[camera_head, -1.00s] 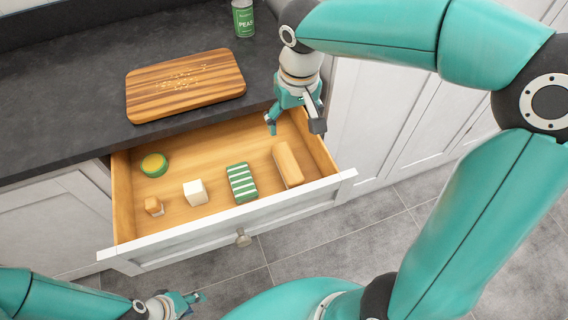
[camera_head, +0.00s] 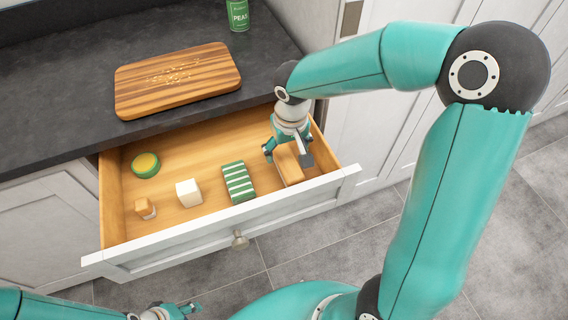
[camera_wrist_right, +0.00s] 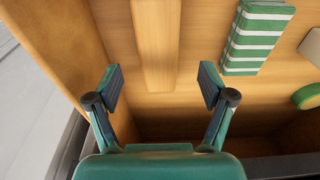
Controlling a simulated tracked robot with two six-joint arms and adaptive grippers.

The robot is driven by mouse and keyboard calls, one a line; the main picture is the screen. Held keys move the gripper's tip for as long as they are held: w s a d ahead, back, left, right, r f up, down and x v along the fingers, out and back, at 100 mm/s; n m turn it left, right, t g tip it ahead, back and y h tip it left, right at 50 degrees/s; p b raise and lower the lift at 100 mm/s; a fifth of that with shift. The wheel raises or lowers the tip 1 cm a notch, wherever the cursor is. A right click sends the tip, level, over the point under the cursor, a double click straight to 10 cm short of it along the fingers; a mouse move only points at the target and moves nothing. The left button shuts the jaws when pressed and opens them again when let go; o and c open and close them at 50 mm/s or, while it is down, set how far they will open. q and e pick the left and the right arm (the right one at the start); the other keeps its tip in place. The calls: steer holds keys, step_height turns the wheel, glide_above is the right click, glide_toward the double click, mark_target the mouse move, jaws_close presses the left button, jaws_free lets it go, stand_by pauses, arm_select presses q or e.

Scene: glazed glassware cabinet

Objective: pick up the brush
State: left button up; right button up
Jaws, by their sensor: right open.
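A long tan wooden block (camera_head: 290,170), which looks like the brush with its back up, lies in the right part of the open drawer; no bristles show. My right gripper (camera_head: 287,155) is open above its far end, partly covering it. In the right wrist view, the wooden block (camera_wrist_right: 156,45) lies lengthwise between the lines of the two spread fingers (camera_wrist_right: 160,84), touching neither as far as I can see. My left gripper (camera_head: 180,309) is small at the bottom left, away from the drawer; its jaw state is unclear.
The drawer (camera_head: 215,232) also holds a striped green-white item (camera_head: 239,182), a white block (camera_head: 189,193), a small tan-and-white piece (camera_head: 145,208) and a round green-yellow item (camera_head: 146,165).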

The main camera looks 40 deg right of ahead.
mark_target(286, 158)
steer(key=shift+w+d+f, duration=0.1)
steer(key=shift+w+f, duration=0.05)
steer(key=shift+f, duration=0.8)
steer(key=shift+w+d+f, duration=0.1)
steer(key=shift+w+f, duration=0.1)
steer(key=shift+f, duration=0.7)
steer(key=shift+w+f, duration=0.15)
steer(key=shift+f, duration=0.8)
steer(key=c, duration=1.3)
steer(key=shift+r, duration=0.15)
step_height(286, 158, up, 20)
steer(key=shift+f+p, duration=0.1)
steer(key=shift+p, duration=0.9)
